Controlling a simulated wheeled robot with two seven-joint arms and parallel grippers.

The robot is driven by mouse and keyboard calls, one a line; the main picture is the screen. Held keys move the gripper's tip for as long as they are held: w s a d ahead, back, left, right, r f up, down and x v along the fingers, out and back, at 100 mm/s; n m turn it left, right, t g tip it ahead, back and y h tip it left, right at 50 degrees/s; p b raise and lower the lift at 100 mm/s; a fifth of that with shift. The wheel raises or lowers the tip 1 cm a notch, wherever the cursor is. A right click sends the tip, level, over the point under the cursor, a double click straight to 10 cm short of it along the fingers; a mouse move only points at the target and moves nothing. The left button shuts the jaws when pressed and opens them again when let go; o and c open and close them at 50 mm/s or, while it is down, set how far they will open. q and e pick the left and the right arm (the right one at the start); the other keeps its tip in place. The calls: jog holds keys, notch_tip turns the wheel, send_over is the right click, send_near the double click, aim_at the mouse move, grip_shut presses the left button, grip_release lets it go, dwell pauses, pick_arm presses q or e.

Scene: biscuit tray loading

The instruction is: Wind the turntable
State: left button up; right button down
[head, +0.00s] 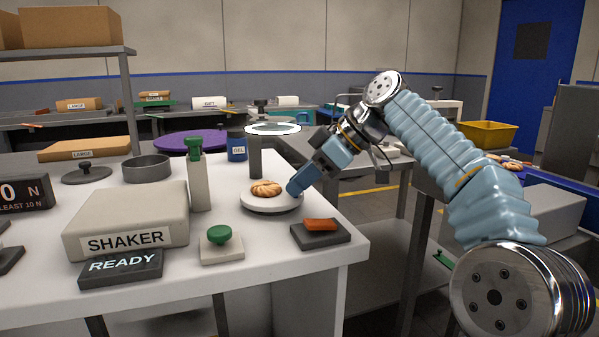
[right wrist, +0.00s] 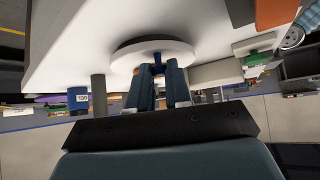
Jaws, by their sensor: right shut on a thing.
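The turntable (head: 272,207) is a small round white disc near the right end of the white table. A golden-brown biscuit (head: 266,188) lies on top of it. My right gripper (head: 293,189) comes in from the right, tilted down, with its blue fingertips at the right side of the disc. The turntable's edge also shows in the right wrist view (right wrist: 126,54), with the fingers (right wrist: 158,70) closed at it. My left gripper is in neither view.
A grey post with a white ring (head: 273,128) stands behind the turntable. A green button (head: 220,236) and an orange switch (head: 321,225) lie in front. A shaker box (head: 130,215) and a tall post with a green top (head: 198,180) stand left. The table edge is close on the right.

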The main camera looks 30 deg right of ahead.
aim_at(286, 193)
jog(key=shift+w+d+r+n+g+y+p, duration=0.2)
jog(key=shift+d+n+g+y+p, duration=0.1)
jog(key=shift+n+p, duration=0.25)
jog(key=shift+w+d+n+g+y+p, duration=0.25)
jog(key=shift+n+g+p, duration=0.15)
jog(key=shift+n+p, duration=0.25)
jog(key=shift+w+d+n+g+y+p, duration=0.15)
jog(key=shift+w+n+g+y+p, duration=0.1)
jog(key=shift+n+g+p, duration=0.25)
jog(key=shift+w+d+f+n+g+y+p, duration=0.1)
jog(key=shift+w+n+g+p, duration=0.15)
jog(key=shift+n, duration=0.2)
jog(key=shift+w+d+f+n+g+y+p, duration=0.1)
jog(key=shift+d+n+g+p, duration=0.1)
jog(key=shift+n+g, duration=0.2)
jog(key=shift+w+d+n+g+y+p, duration=0.1)
jog(key=shift+w+n+g+p, duration=0.15)
jog(key=shift+n, duration=0.2)
jog(key=c, duration=1.1)
grip_release()
jog(key=shift+o, duration=0.2)
